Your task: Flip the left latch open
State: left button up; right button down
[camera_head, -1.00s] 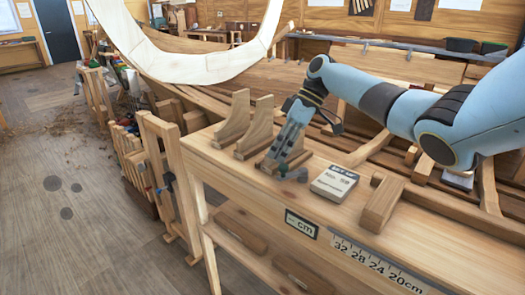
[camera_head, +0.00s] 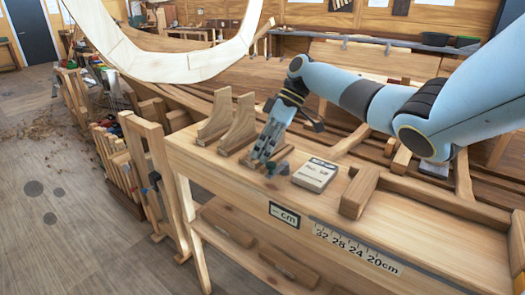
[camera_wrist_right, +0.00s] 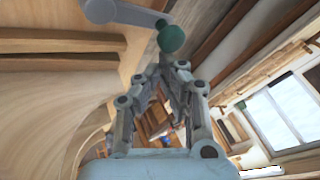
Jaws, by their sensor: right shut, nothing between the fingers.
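A small latch lever with a dark green knob (camera_wrist_right: 171,38) and a grey arm (camera_wrist_right: 136,14) shows at the top of the right wrist view. In the head view the latch (camera_head: 278,168) is a small grey-green shape on the wooden bench (camera_head: 235,178), just right of my gripper's tip. I see only one latch and cannot tell its exact angle. My right gripper (camera_head: 262,157) points down at the bench, shut and empty. Its fingers (camera_wrist_right: 167,72) sit just short of the knob in the wrist view; contact is unclear. My left gripper is out of view.
A white labelled box (camera_head: 315,175) lies right of the latch, with a wooden block (camera_head: 358,192) beyond it. Upright wooden brackets (camera_head: 238,122) stand left of my gripper. A cm scale (camera_head: 355,248) runs along the bench front. A pale curved hull piece (camera_head: 165,62) rises behind.

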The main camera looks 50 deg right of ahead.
jog(key=v, duration=1.2)
jog(key=shift+w+f, duration=0.1)
dwell(0.4)
